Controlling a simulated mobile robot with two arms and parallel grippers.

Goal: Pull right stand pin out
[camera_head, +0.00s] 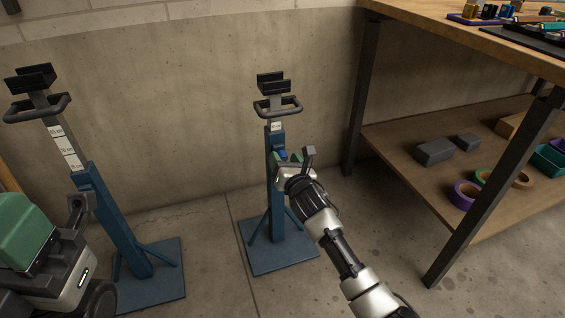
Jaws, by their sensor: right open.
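The right stand (275,215) is a blue post on a square blue base plate, with a grey inner tube and a dark cradle on top. My right gripper (295,160) is open at the right side of its post, just below the collar. A small bright blue piece (283,154), possibly the pin's head, shows beside the fingers; I cannot tell whether they touch it. The rest of the pin is hidden by the gripper and post. My left gripper cannot be made out.
A taller, similar left stand (110,220) has its labelled tube raised. A green and grey wheeled body (30,245) fills the lower left. A wooden bench (480,30) with a lower shelf (405,150) is at right. A concrete wall stands behind.

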